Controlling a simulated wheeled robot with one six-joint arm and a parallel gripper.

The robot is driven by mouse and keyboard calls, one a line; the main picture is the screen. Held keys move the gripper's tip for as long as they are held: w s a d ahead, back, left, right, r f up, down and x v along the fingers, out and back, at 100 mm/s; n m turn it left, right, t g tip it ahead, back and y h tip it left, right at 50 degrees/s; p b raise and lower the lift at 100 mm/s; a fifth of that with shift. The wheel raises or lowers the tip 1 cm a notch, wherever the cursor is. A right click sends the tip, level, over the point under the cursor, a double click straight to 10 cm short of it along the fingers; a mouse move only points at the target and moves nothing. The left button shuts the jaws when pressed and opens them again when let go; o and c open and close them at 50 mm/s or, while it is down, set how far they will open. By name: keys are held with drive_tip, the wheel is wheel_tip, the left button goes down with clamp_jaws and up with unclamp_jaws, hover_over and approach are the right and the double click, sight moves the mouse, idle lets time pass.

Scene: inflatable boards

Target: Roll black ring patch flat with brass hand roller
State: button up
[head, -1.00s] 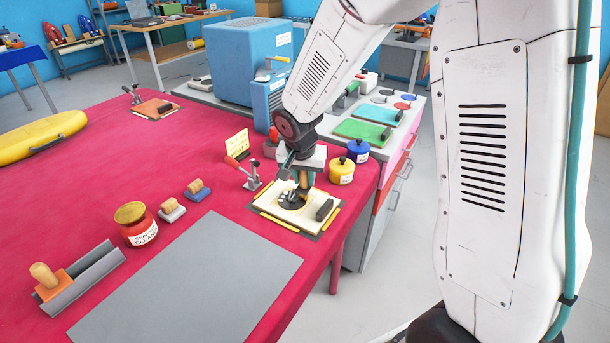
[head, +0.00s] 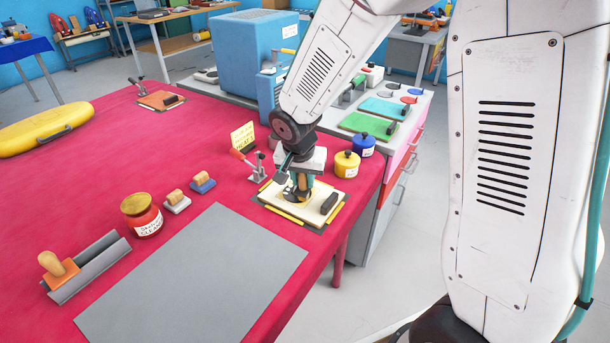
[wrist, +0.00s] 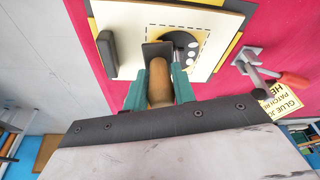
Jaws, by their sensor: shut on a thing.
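My gripper (head: 299,184) is shut on the tan handle of the hand roller (wrist: 160,80), one teal finger on each side of it. The roller's metal end covers part of the black ring patch (wrist: 182,42), which has white spots on it. Whether the roller presses on the patch cannot be told. The patch lies on a cream board (head: 275,192), inside a dashed square outline. In the head view my gripper and the roller hide much of the patch.
A dark block handle (head: 329,203) stands on the board. A red-handled clamp (head: 252,168) and a yellow sign (head: 243,137) stand behind it. Yellow (head: 346,165) and blue (head: 363,146) pots stand nearby. A grey sheet (head: 190,275) lies in front, near the table edge.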

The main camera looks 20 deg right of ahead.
drive_tip(key=shift+w+d, duration=1.65)
drive_tip(key=shift+d, duration=0.1)
wheel_tip(320, 180, up, 7)
idle(0.6)
drive_tip(key=a, duration=0.8)
drive_tip(key=shift+s+a+x, duration=0.1)
drive_tip(key=shift+s+x, duration=0.05)
drive_tip(key=shift+x, duration=0.8)
drive_tip(key=shift+s+a+x, duration=0.1)
drive_tip(key=shift+x, duration=0.85)
drive_tip(key=shift+s+a+x, duration=0.1)
drive_tip(key=shift+s+x, duration=0.05)
drive_tip(key=shift+x, duration=0.8)
drive_tip(key=shift+f, duration=0.75)
